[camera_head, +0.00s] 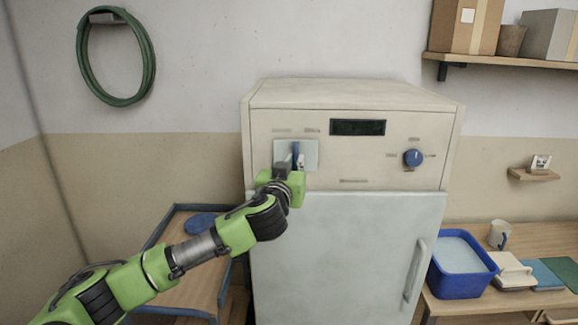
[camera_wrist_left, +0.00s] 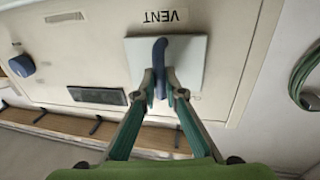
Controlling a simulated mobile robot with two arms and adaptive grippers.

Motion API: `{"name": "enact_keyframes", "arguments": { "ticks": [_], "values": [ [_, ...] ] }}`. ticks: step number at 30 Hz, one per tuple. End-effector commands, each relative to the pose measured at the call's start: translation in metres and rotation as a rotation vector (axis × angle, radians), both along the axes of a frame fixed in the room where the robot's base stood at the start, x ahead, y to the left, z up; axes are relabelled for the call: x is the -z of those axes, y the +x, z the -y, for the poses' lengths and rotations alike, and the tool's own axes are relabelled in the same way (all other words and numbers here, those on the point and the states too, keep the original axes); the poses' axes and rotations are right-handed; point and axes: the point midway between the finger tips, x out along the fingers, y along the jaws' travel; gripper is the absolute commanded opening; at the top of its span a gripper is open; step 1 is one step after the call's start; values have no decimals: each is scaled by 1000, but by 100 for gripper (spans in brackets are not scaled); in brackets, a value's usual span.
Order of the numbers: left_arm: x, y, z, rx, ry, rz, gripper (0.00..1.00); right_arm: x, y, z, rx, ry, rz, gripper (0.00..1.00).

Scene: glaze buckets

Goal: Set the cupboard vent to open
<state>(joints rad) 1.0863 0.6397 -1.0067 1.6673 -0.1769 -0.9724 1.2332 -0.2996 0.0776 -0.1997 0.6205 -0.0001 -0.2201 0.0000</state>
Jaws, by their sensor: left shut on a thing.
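The cupboard (camera_head: 345,250) is a pale cabinet with a control panel across its top. Its vent lever (camera_head: 295,148) is blue and stands on a pale square plate (camera_head: 311,153) at the panel's left; in the head view it looks close to upright. The wrist view is upside down and shows the lever (camera_wrist_left: 160,52), the plate (camera_wrist_left: 191,60) and a VENT label (camera_wrist_left: 160,16). My left gripper (camera_head: 284,168) is at the lever, with its two fingers (camera_wrist_left: 160,88) closed on either side of it. The gripper hides part of the lever in the head view. My right gripper is not in view.
A blue knob (camera_head: 413,158) and a dark display (camera_head: 357,127) are on the same panel. The door handle (camera_head: 415,270) stands out at the right. A blue tub (camera_head: 461,286) and a mug (camera_head: 498,234) stand on the right table. A green hose (camera_head: 150,65) hangs at left.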

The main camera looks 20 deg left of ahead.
Motion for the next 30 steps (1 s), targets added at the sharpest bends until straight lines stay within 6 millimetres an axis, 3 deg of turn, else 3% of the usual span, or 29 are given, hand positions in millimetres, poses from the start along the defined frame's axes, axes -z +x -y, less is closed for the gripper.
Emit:
{"name": "enact_keyframes", "arguments": {
  "ticks": [3,12,18,29,30],
  "values": [
    [-5,2,18,12,-4,22,0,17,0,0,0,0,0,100],
    [-2,12,40,1,-11,14,0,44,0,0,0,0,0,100],
    [-5,19,62,-3,-7,10,0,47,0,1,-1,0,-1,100],
    [-6,20,68,-1,-5,10,0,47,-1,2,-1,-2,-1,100],
    [-6,20,68,-1,-5,10,13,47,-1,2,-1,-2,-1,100]
  ]
}}
